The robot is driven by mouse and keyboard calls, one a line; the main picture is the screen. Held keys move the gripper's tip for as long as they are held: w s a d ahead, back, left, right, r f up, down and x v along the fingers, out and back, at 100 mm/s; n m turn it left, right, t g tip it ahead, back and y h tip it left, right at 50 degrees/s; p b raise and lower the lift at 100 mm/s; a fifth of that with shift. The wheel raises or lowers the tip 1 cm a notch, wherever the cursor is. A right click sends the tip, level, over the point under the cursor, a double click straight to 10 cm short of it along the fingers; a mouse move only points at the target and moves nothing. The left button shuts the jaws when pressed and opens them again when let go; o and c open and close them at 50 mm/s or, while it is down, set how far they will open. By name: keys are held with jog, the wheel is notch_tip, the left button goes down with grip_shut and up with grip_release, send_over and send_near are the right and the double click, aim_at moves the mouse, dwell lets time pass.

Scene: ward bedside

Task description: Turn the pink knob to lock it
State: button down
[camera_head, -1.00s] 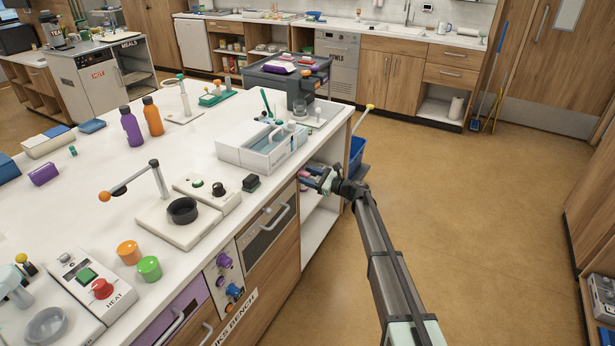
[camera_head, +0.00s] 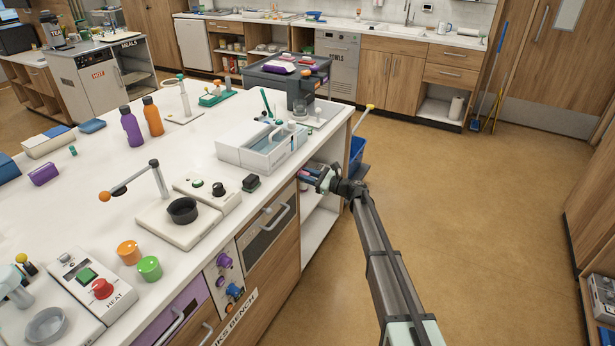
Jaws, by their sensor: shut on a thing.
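The pink knob (camera_head: 303,173) is on the front side of the white-topped bench, below the counter edge and past the oven-like panel. Only a small pink part shows, since my gripper covers most of it. My gripper (camera_head: 313,177) reaches in from the right and is shut on the knob. The exact finger contact and any lock mark are too small to make out.
The bench top (camera_head: 85,205) overhangs just above my gripper. A white tray unit (camera_head: 262,146) sits near that edge. An open shelf (camera_head: 318,222) lies below, and a blue bin (camera_head: 357,152) stands behind. The floor to the right is clear.

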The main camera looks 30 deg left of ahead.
jog(key=shift+n, duration=0.3)
jog(key=n, duration=1.3)
jog(key=shift+n, duration=2.1)
jog(key=c, duration=0.9)
grip_release()
jog(key=shift+r, duration=0.1)
